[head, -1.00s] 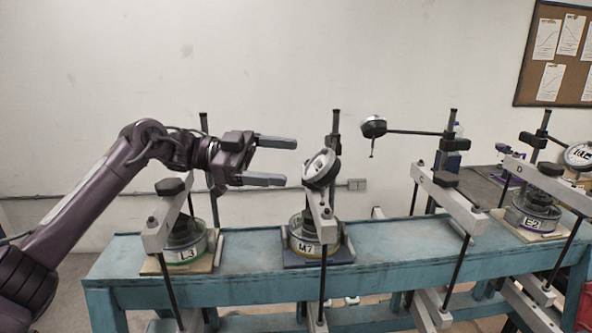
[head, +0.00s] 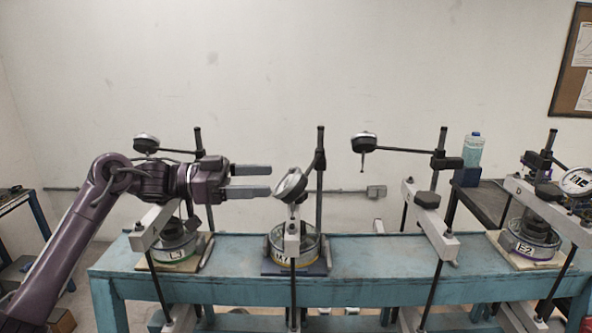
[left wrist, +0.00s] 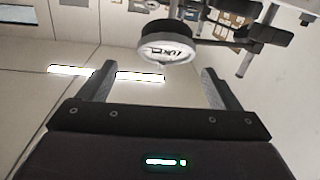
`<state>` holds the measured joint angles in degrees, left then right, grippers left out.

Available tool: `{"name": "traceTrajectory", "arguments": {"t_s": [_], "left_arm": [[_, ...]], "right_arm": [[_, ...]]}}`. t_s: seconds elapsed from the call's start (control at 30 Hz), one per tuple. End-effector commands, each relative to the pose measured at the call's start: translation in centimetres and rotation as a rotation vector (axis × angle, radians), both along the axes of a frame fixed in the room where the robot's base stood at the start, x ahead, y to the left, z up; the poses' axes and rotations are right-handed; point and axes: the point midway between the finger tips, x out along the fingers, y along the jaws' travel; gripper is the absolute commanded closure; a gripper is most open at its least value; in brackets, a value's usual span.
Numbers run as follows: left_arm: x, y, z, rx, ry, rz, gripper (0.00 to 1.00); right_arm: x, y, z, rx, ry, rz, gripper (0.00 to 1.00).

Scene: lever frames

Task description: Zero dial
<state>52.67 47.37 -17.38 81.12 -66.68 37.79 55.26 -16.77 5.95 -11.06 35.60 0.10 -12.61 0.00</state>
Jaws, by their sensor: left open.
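A dial gauge (head: 291,186) with a pale face and dark rim sits tilted on an arm from the second post, above the jar labelled M7 (head: 283,262). My left gripper (head: 268,181) is open and empty, its two fingers pointing right, with the tips just left of this gauge. In the left wrist view a round gauge (left wrist: 168,52) with a white lettered face shows ahead, between and beyond the open fingers (left wrist: 155,85). Its needle cannot be read. My right gripper is not in view.
More gauges hang on posts: one behind my left arm (head: 146,143), one mid-right (head: 363,142), one far right (head: 577,180). Lever beams (head: 430,220) and upright posts (head: 438,160) stand along the blue bench (head: 390,262). A bottle (head: 472,150) stands at the right.

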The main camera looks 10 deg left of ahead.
Motion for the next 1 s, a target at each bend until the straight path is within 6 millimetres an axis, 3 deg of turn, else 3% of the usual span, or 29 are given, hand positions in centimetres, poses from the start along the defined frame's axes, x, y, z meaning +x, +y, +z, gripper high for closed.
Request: {"name": "traceTrajectory", "arguments": {"t_s": [0.13, 0.3, 0.43, 0.63, 0.8, 0.9, 1.0], "left_arm": [[0.3, -1.0, 0.2, -0.004, 0.013, 0.006, 0.15], [1.1, -3.7, 0.4, -0.005, 0.011, 0.005, 0.15], [1.7, -5.6, 0.3, -0.005, 0.011, 0.005, 0.15], [2.2, -7.1, 0.0, -0.003, 0.009, 0.007, 0.15], [2.2, -7.3, -0.2, -0.003, 0.008, 0.007, 0.15], [2.2, -7.3, -0.2, -0.003, 0.008, 0.007, 0.15], [2.2, -7.3, -0.2, -0.003, 0.008, 0.007, 0.27]], "right_arm": [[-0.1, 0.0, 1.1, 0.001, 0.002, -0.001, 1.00], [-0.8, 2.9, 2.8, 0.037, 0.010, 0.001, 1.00], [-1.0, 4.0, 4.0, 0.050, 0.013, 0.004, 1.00], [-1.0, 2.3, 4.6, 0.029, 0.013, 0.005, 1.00], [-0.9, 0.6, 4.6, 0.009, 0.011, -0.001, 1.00], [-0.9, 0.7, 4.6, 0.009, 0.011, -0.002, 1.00], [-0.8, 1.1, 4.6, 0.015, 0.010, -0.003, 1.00]]}}
